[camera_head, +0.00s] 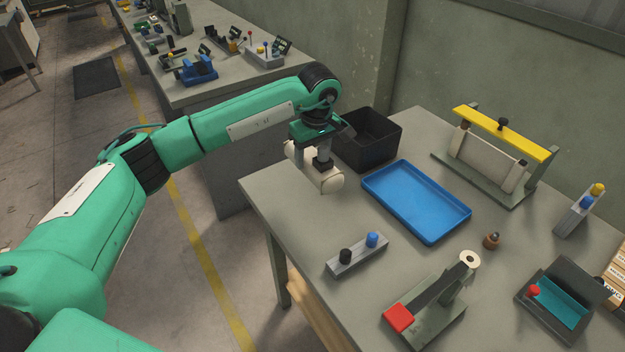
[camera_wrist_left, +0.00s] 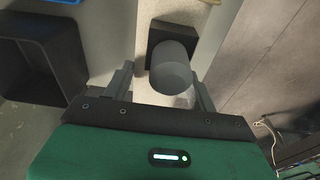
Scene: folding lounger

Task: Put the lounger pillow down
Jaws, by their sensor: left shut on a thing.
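The lounger pillow is a cream roll (camera_head: 331,182) with a black square base and a grey knob (camera_wrist_left: 173,75) on top. My left gripper (camera_head: 322,152) is shut on the knob from above. The pillow hangs at the far-left edge of the workbench, in front of the black bin; I cannot tell whether it touches the bench top. In the left wrist view the fingers stand on both sides of the knob, and the pillow's pale surface (camera_wrist_left: 205,40) shows beneath. My right gripper is not in view.
The workbench (camera_head: 290,207) holds a black bin (camera_head: 372,140), a blue tray (camera_head: 415,200), a grey block with two knobs (camera_head: 358,258), a yellow-topped stand (camera_head: 500,133), a red-ended fixture (camera_head: 425,310) and a teal-lined holder (camera_head: 560,300). Bare bench lies left of the blue tray.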

